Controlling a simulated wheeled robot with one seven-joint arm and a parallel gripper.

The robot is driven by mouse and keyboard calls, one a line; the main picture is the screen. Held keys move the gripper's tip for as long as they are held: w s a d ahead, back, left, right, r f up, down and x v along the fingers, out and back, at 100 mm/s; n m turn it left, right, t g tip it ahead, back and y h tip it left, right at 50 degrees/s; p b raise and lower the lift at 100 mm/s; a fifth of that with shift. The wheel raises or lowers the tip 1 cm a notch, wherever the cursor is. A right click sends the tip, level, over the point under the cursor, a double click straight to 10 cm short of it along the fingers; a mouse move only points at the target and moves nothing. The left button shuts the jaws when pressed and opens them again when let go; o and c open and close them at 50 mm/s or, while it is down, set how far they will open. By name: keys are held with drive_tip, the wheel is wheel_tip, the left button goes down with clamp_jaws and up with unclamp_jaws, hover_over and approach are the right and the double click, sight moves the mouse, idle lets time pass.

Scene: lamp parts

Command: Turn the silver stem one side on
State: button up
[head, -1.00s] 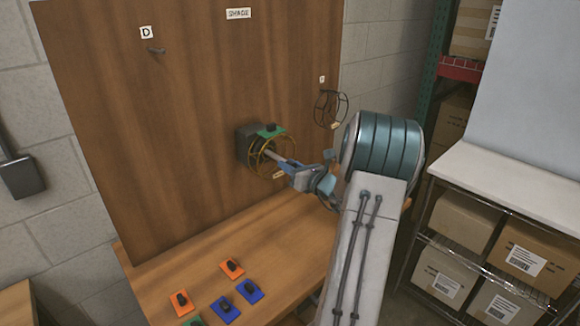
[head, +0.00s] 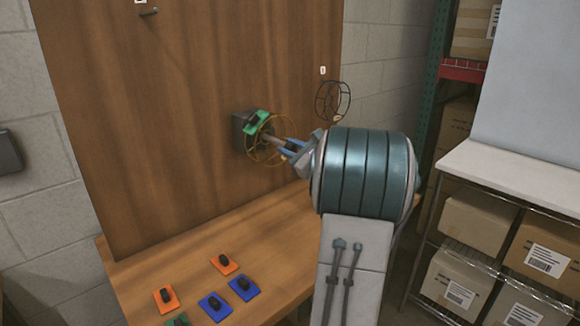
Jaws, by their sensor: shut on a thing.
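The silver stem (head: 273,139) sticks out from a dark grey block (head: 240,128) on the upright wooden board. A yellow wire frame (head: 265,155) surrounds the stem. A green plate (head: 257,120) with a dark knob sits at the top of this assembly, tilted. My gripper (head: 291,147) has blue fingers and is shut on the outer end of the stem, coming from the right. My wrist hides part of the hand, and the exact finger contact is small in view.
A dark wire frame (head: 332,100) hangs on the board's right side. Orange plates (head: 224,263), blue plates (head: 243,288) and a partly cut-off green plate (head: 177,320) lie on the bench. Shelves with boxes (head: 475,222) stand right.

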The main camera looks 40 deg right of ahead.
drive_tip(key=n+b, duration=0.3)
drive_tip(key=b, duration=0.2)
drive_tip(key=shift+f, duration=0.2)
drive_tip(key=shift+r+n+b, duration=0.1)
drive_tip(key=shift+n+b, duration=0.4)
drive_tip(key=shift+b, duration=0.25)
drive_tip(key=shift+r, duration=0.1)
drive_tip(key=o, duration=1)
drive_tip(key=s, duration=0.9)
drive_tip(key=s+d, duration=0.1)
drive_tip(key=s, duration=0.3)
drive_tip(key=shift+s+d+b, duration=0.1)
drive_tip(key=shift+s+b, duration=0.2)
drive_tip(key=shift+s, duration=0.1)
